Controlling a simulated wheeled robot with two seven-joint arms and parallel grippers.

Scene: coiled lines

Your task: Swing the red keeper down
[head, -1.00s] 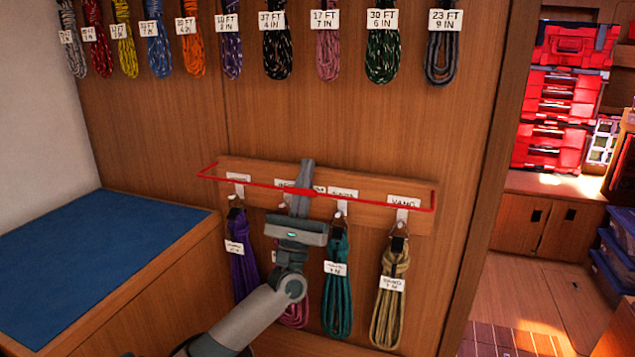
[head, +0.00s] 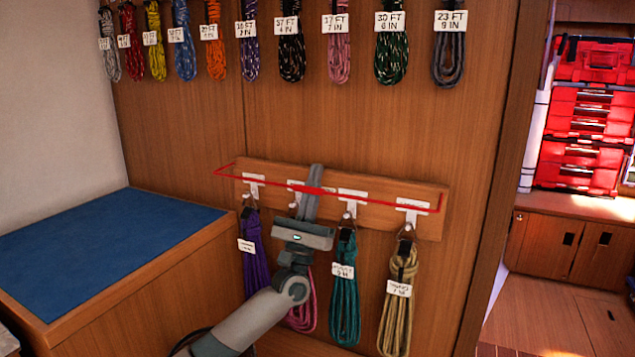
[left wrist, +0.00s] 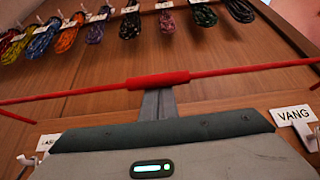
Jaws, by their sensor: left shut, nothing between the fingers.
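The red keeper (head: 372,199) is a thin red bar running across the front of a wooden hook board (head: 265,171). Its thicker red middle sleeve (left wrist: 158,81) shows in the left wrist view. My left gripper (head: 315,172) is shut and empty, its fingers upright at the bar's middle; in the left wrist view the fingers (left wrist: 157,104) rise just below the sleeve, and I cannot tell whether they touch it. Purple (head: 256,265), pink (head: 303,302), teal (head: 345,300) and tan (head: 398,310) coils hang from the board's hooks. My gripper hides part of the pink coil's hook. My right gripper is not in view.
More labelled coils (head: 391,55) hang in a row higher on the wooden wall. A blue-topped bench (head: 100,255) stands at the left. Red cases (head: 585,130) sit on a wooden cabinet (head: 570,245) beyond the wall's right edge.

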